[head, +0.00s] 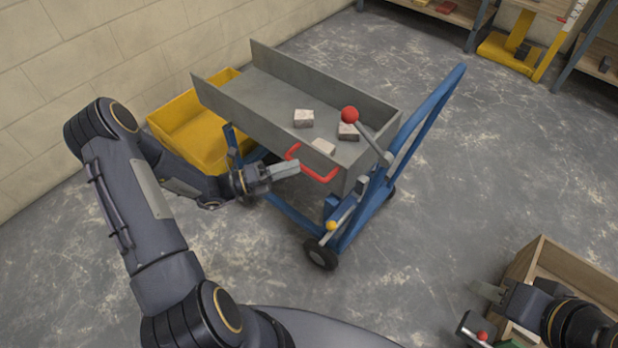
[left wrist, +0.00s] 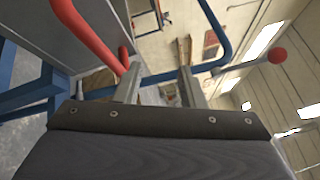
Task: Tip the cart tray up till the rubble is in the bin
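The grey cart tray (head: 270,95) sits level on a blue-framed cart (head: 365,205). Three pale rubble pieces lie in it toward the near end: one (head: 303,118), another (head: 348,132) and a third (head: 323,146). A red handle (head: 318,174) is on the tray's near end; it also shows in the left wrist view (left wrist: 88,32). The yellow bin (head: 190,130) stands by the wall, beside the tray. My left gripper (head: 286,170) is beside the handle; the left wrist view shows its fingers (left wrist: 160,88) apart and nothing clearly between them. My right gripper (head: 478,308) is open, low at the right.
A lever with a red ball (head: 350,115) rises by the tray's near end, and a yellow knob (head: 331,225) sits lower on the cart. A wooden crate (head: 570,265) is beside my right gripper. Shelves (head: 460,12) stand at the back. The floor right of the cart is clear.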

